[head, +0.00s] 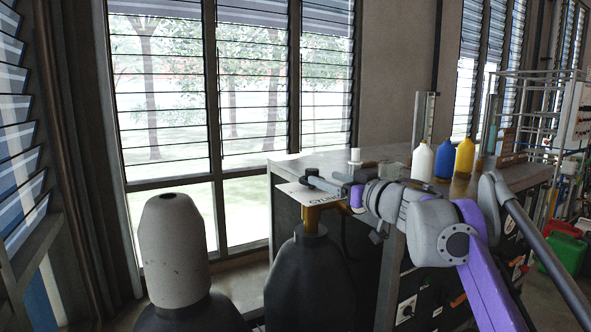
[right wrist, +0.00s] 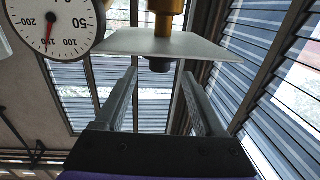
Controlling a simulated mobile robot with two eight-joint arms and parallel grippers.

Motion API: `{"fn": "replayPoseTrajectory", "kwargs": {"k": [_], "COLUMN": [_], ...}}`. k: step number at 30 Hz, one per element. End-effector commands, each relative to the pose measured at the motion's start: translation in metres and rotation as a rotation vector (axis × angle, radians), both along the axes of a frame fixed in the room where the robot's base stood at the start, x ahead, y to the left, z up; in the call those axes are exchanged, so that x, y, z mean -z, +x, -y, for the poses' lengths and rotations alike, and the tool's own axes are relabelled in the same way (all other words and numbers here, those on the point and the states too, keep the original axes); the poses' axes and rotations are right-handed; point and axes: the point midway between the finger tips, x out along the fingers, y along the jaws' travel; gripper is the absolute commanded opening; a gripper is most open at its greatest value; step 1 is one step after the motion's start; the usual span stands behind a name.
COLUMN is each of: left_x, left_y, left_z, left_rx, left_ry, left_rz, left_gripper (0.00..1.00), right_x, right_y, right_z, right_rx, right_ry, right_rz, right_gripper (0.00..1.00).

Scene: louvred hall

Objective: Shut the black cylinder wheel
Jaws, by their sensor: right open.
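The black cylinder (head: 310,282) stands upright at the bottom middle of the head view, with a brass valve (head: 313,214) on its neck. A pale plate with lettering (head: 297,194) sits at the valve. In the right wrist view my right gripper (right wrist: 158,74) is open and empty. Its fingers point at the plate (right wrist: 165,43), the brass valve body (right wrist: 166,18) and a small dark knob-like part (right wrist: 160,65). I cannot tell whether this part is the wheel. My left gripper is not in view.
A round gauge (right wrist: 53,24) is close to the right gripper. A bench (head: 386,153) behind carries white (head: 422,162), blue (head: 444,160) and yellow (head: 465,158) bottles. Louvred windows line the wall.

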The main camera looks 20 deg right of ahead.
Motion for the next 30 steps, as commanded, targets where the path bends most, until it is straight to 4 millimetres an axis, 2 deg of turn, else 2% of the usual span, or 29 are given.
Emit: {"fn": "replayPoseTrajectory", "kwargs": {"k": [12,15,21,29,30], "left_x": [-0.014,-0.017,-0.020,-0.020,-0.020], "left_y": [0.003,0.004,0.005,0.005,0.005], "left_z": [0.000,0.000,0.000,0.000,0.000], "left_rx": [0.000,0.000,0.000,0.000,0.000], "left_ry": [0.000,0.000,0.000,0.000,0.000], "left_rz": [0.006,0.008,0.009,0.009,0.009], "left_gripper": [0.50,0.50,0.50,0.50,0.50], "right_x": [-0.002,-0.002,-0.001,0.000,0.000], "right_y": [0.072,0.085,0.098,0.100,0.100], "right_z": [-0.018,-0.021,-0.024,-0.024,-0.024], "right_rx": [-0.002,-0.001,0.000,0.001,0.001], "right_ry": [0.000,-0.001,-0.001,-0.001,-0.001], "right_rz": [0.002,0.002,0.001,0.001,0.001], "right_gripper": [0.71,0.71,0.71,0.71,0.67]}}
